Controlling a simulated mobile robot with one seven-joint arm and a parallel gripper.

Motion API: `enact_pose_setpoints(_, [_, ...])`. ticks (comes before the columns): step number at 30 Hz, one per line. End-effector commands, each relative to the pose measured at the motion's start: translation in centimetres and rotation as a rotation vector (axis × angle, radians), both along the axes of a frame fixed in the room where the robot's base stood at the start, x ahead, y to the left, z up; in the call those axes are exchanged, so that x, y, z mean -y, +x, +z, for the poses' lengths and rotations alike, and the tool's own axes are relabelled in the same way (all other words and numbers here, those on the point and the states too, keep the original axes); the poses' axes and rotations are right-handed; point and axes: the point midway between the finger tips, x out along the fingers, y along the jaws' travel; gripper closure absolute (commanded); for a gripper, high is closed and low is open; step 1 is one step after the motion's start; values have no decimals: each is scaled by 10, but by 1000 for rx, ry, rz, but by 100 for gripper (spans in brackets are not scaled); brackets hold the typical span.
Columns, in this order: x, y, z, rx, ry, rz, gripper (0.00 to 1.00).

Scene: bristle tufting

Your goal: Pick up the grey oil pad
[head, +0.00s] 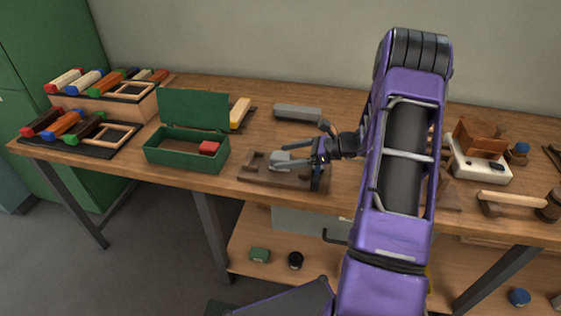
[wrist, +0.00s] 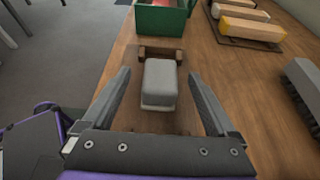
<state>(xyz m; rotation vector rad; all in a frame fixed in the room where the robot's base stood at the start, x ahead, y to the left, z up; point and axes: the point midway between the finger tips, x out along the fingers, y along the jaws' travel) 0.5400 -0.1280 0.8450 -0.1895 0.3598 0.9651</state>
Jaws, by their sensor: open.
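The grey oil pad (wrist: 160,80) is a pale grey block with rounded edges. It rests on a brown wooden board on the bench, and in the head view it shows (head: 280,159) beside my fingers. My gripper (wrist: 159,76) is open, with one finger on each side of the pad and a visible gap on both sides in the wrist view. In the head view my gripper (head: 283,154) is low over the board. Whether the fingers are fully down beside the pad is hard to tell.
A green open box (head: 187,150) with a red block (head: 209,147) inside stands left of the board. A dark grey ridged block (head: 298,113) lies behind. A wooden block with a yellow end (head: 240,112) is behind the box. A white device (head: 480,166) stands to the right.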

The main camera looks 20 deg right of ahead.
Motion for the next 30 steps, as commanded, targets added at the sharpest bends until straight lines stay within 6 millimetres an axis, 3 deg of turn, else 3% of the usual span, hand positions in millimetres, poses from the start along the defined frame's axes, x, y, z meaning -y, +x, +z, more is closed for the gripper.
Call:
enact_pose_setpoints(4, [-16,11,-8,0,0,2,7])
enact_pose_setpoints(11, [-18,13,-8,1,-2,-1,7])
enact_pose_setpoints(26, [-17,12,-8,1,-3,0,96])
enact_pose_setpoints(30, [-17,12,-8,1,-2,0,99])
